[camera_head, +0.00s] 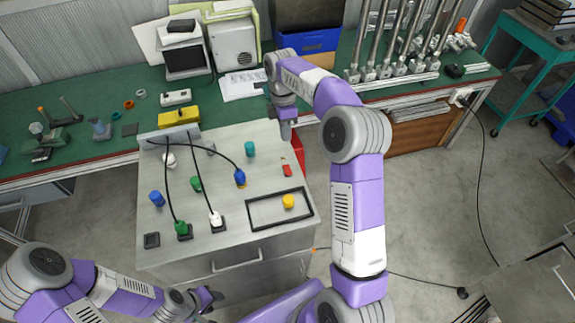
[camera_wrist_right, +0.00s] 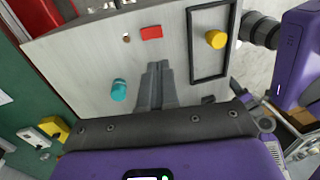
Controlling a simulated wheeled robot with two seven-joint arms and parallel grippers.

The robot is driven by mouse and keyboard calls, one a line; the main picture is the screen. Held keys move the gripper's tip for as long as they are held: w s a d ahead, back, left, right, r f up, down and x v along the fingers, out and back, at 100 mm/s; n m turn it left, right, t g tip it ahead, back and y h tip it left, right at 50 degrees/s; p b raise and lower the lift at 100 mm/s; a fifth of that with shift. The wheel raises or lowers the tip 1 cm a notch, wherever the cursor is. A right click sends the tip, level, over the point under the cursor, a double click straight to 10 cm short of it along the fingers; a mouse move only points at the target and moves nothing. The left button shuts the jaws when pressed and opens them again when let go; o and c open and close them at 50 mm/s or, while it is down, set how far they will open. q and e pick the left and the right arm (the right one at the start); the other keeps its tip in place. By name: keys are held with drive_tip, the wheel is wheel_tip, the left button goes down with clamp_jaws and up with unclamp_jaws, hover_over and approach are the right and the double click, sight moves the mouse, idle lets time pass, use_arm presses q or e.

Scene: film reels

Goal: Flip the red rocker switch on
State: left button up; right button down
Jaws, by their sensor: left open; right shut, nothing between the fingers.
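The red rocker switch (camera_head: 287,171) sits on the grey panel top (camera_head: 225,148), near its right edge. In the right wrist view the red switch (camera_wrist_right: 151,32) lies beyond my fingertips, apart from them. Its tilt is too small to read. My right gripper (camera_head: 286,138) points down over the panel's back right edge, shut and empty. It also shows shut in the right wrist view (camera_wrist_right: 158,66). My left gripper (camera_head: 212,298) is open and empty, low in front of the cabinet.
A teal knob (camera_head: 250,149) and a yellow knob (camera_head: 289,201) inside a black frame (camera_head: 250,222) flank the switch. Black cables arch over the left half between plugs, including a white plug (camera_head: 216,219) and a blue plug (camera_head: 240,178). A green workbench (camera_head: 90,120) stands behind.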

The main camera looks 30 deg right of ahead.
sight(288, 172)
drive_tip(key=f, duration=0.4)
drive_tip(key=s+f+b, duration=0.1)
drive_tip(key=f, duration=0.4)
drive_tip(key=s+f+b, duration=0.1)
drive_tip(key=f, duration=0.4)
drive_tip(key=shift+s+a, duration=0.1)
drive_tip(key=shift+a, duration=0.15)
use_arm(q)
wheel_tip(288, 172, down, 2)
drive_tip(key=shift+w, duration=0.1)
use_arm(e)
drive_tip(key=shift+r, duration=0.1)
